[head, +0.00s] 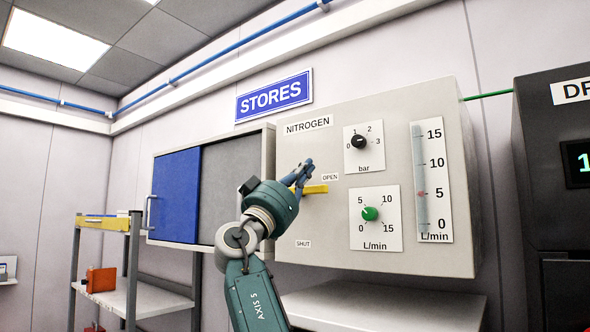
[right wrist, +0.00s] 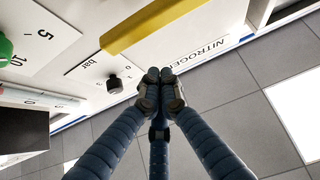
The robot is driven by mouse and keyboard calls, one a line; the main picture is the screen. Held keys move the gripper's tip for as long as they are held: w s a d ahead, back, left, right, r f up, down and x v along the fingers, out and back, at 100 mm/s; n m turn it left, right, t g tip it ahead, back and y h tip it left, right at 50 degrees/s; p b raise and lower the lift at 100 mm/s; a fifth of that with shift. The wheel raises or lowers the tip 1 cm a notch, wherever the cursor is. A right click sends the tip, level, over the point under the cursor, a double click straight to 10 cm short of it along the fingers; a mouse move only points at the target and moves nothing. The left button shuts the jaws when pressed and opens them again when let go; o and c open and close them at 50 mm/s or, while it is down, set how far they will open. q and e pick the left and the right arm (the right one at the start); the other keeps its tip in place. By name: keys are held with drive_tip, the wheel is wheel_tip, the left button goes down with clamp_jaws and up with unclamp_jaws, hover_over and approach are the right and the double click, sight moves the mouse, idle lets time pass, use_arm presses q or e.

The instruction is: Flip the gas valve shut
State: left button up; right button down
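The gas valve's yellow lever (head: 315,189) sticks out roughly level on the pale NITROGEN panel (head: 340,230), just below the OPEN label (head: 330,177). The SHUT label (head: 303,244) is lower down. My right gripper (head: 308,163) is in front of the panel, its fingertips above the lever in the head view; its body hides the lever's left part. In the right wrist view the blue fingers (right wrist: 160,74) are drawn together with nothing between them, and the yellow lever (right wrist: 150,25) lies beyond them, apart in the picture. My left gripper is not in view.
A black knob (head: 358,142), a green knob (head: 370,214) and a flow tube (head: 420,180) are right of the lever. A cabinet with a blue door (head: 175,197) is left. A white shelf (head: 385,305) lies below. A dark unit (head: 550,200) stands at far right.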

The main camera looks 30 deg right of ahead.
sight(312, 191)
use_arm(q)
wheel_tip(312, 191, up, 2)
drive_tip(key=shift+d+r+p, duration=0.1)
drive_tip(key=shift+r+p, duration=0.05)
drive_tip(key=shift+p, duration=0.5)
use_arm(e)
drive_tip(key=f, duration=0.1)
drive_tip(key=d+f, duration=0.1)
drive_tip(key=shift+w+d+f, duration=0.2)
drive_tip(key=shift+w+f, duration=0.15)
drive_tip(key=shift+f, duration=0.05)
drive_tip(key=shift+s, duration=0.1)
